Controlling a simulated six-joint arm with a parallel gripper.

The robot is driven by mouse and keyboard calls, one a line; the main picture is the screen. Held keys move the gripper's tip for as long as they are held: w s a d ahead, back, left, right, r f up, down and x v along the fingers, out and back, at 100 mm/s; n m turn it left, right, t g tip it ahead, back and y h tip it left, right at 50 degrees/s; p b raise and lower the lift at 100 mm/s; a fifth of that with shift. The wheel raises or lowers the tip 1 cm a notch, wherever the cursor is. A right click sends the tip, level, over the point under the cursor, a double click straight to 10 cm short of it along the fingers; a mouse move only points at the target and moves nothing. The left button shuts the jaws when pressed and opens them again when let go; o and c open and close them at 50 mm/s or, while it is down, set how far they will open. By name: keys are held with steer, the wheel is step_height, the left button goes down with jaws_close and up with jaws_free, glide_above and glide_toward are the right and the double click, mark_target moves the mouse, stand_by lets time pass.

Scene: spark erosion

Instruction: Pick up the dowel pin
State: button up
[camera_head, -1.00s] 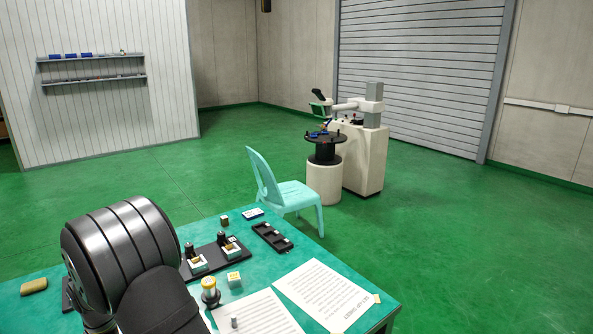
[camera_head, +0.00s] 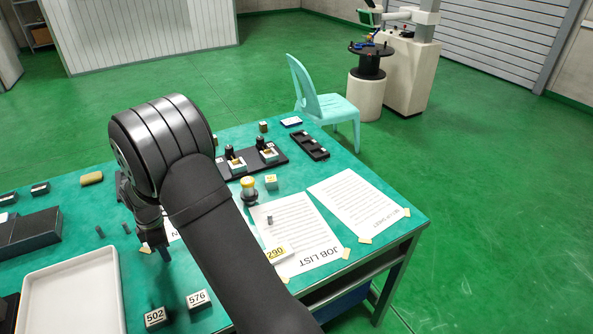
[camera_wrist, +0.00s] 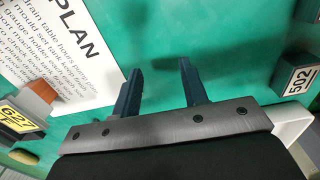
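A small grey upright cylinder (camera_head: 270,220), which looks like a dowel pin, stands on the job list sheet (camera_head: 310,235) in the head view. My gripper (camera_head: 165,254) points down over the table, left of the job list. In the wrist view my gripper (camera_wrist: 160,66) has its two fingers apart, with only green tabletop between them.
A white tray (camera_head: 32,284) lies at the front left. Number blocks 502 (camera_head: 155,317) and 576 (camera_head: 198,299) stand near the front. A black fixture plate (camera_head: 279,154), a yellow-topped piece (camera_head: 249,184) and a black rack (camera_head: 310,145) are behind. A chair (camera_head: 325,103) stands beyond the table.

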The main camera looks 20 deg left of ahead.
steer(key=w+d+r+m, duration=0.4)
steer(key=w+d+r, duration=0.4)
steer(key=w, duration=0.4)
step_height(320, 180, up, 7)
steer(key=m, duration=0.6)
glide_above(269, 214)
steer(key=f, duration=1.1)
steer(key=shift+w+a, duration=0.1)
steer(key=shift+w, duration=0.2)
steer(key=shift+s+f, duration=0.15)
steer(key=shift+f, duration=1.2)
steer(key=shift+s+f, duration=0.1)
steer(key=shift+f, duration=1.2)
jaws_close()
